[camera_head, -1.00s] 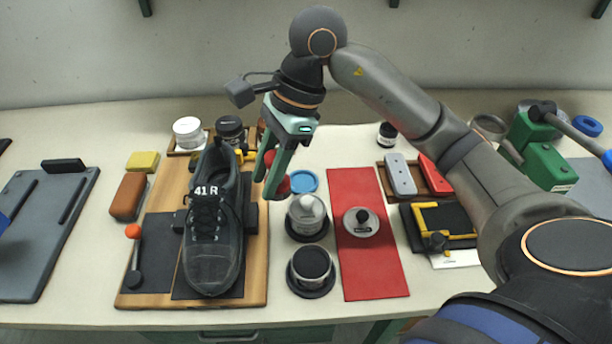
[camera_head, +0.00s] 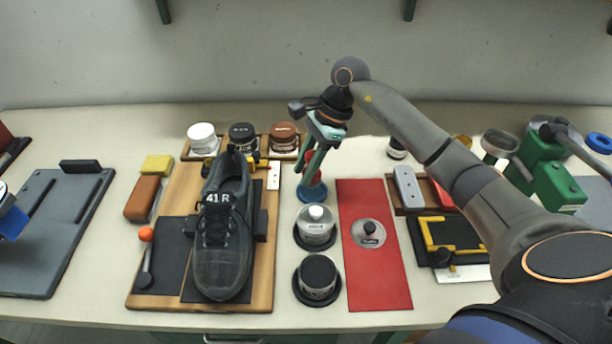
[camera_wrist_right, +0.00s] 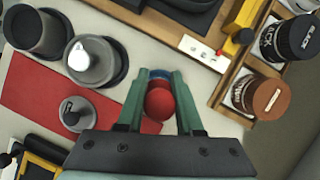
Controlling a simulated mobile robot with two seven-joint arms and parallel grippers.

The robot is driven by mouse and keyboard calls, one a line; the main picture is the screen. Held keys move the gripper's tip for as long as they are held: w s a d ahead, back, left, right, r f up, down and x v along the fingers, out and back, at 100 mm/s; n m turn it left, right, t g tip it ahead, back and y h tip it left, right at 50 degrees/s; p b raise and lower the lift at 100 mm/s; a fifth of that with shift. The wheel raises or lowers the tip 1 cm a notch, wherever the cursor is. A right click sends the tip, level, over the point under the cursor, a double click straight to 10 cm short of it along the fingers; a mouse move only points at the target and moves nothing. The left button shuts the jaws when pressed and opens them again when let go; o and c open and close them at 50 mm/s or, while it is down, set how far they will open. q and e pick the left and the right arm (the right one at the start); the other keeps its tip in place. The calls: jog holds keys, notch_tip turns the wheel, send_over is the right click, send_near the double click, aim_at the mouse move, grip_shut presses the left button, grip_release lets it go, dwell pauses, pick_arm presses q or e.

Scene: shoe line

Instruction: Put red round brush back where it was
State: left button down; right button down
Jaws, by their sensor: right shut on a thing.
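The red round brush (camera_wrist_right: 158,103) is between the fingers of my right gripper (camera_wrist_right: 160,98), which is shut on it. In the head view my right gripper (camera_head: 311,165) points down, with red of the brush showing between and beside its fingers. The blue round base (camera_head: 312,191) lies on the table directly below, partly hidden by the fingers. In the wrist view the blue base (camera_wrist_right: 160,74) shows just beyond the brush; I cannot tell whether they touch.
A red mat (camera_head: 375,285) lies to the right. A shoe (camera_head: 222,250) on a wooden board is left. A rack of jars (camera_head: 265,152) stands behind left.

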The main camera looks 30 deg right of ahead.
jog(key=shift+w+d+f, duration=0.15)
jog(key=shift+d+f, duration=0.05)
jog(key=shift+f, duration=0.15)
notch_tip(320, 180, down, 2)
jog(key=shift+f+p, duration=0.2)
jog(key=shift+p, duration=0.2)
jog(key=shift+f, duration=0.25)
jog(key=shift+f, duration=0.1)
jog(key=shift+f+b, duration=0.15)
jog(key=shift+b, duration=0.15)
jog(key=c, duration=0.6)
grip_release()
jog(key=shift+o, duration=0.2)
jog(key=v, duration=1.2)
jog(key=shift+r+b, duration=0.3)
jog(key=shift+b, duration=0.05)
